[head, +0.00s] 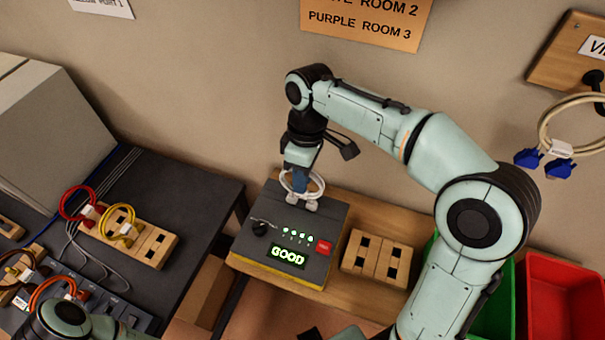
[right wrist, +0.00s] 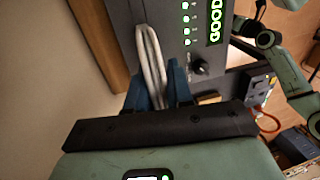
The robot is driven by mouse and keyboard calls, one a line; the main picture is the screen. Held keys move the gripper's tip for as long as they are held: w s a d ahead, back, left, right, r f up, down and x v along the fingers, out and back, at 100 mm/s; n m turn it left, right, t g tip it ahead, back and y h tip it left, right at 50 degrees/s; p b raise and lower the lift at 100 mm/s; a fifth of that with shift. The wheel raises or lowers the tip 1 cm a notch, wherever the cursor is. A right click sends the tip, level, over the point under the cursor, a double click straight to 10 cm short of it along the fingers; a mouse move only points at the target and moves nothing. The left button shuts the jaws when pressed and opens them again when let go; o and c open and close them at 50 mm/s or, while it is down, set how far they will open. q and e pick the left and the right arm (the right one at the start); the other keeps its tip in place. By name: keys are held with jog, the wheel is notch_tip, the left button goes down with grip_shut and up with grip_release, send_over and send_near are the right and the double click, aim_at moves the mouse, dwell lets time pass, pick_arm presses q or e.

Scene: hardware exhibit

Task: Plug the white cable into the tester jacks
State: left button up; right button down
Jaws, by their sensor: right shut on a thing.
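The tester is a dark grey box (head: 262,218) with a yellow lower edge, standing on the wooden bench. Its display reads GOOD in green, and a row of green lights is lit. The white cable (head: 318,183) is bent in a loop at the tester's back edge. Its two pale plugs (head: 302,204) sit side by side against the tester's top, where the jacks are; the jack openings are hidden. My right gripper (head: 300,181) points down, its blue fingers shut on the white cable. The cable (right wrist: 151,62) also shows by the fingers in the right wrist view. My left gripper is out of sight.
A wooden socket block (head: 377,260) stands right of the tester. Green (head: 497,308) and red bins (head: 565,295) are at lower right. A block with red and yellow cables (head: 150,245) lies on the dark table at left. A beige cable with blue plugs (head: 545,160) hangs at right.

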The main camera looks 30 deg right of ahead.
jog(key=shift+f, duration=0.1)
dwell(0.3)
jog(key=shift+c, duration=1.4)
grip_release()
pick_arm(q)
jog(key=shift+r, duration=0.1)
